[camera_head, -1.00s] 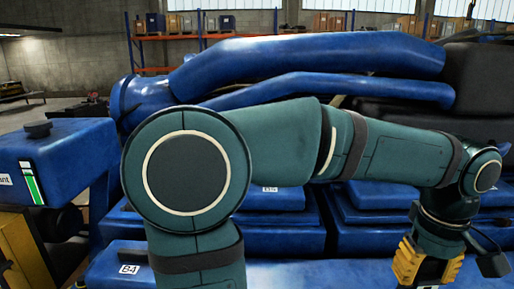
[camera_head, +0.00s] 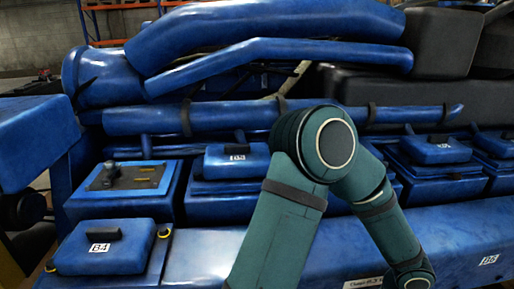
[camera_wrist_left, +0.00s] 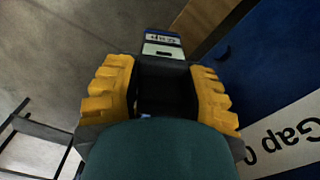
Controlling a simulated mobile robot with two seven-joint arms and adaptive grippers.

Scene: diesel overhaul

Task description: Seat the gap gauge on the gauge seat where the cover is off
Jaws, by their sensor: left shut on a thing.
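In the left wrist view my left gripper (camera_wrist_left: 163,95) has its yellow fingers shut on the gap gauge (camera_wrist_left: 163,45), a dark piece whose labelled white and blue end sticks out beyond the fingers. In the head view my left arm crosses the middle and runs down to the bottom edge, so its gripper is out of that picture. The uncovered engine head (camera_head: 125,178) is at left, with a grey plate and small fittings on top; I cannot make out the seat's exact outline. A blue cover marked B4 (camera_head: 100,262) lies in front of it. My right gripper is not in view.
Covers still sit on the neighbouring heads, including one marked B3 (camera_head: 237,160) and another farther right (camera_head: 435,150). Thick blue pipes (camera_head: 270,120) run behind them. In the wrist view a white "Gap G..." label (camera_wrist_left: 285,135) lies on a blue surface.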

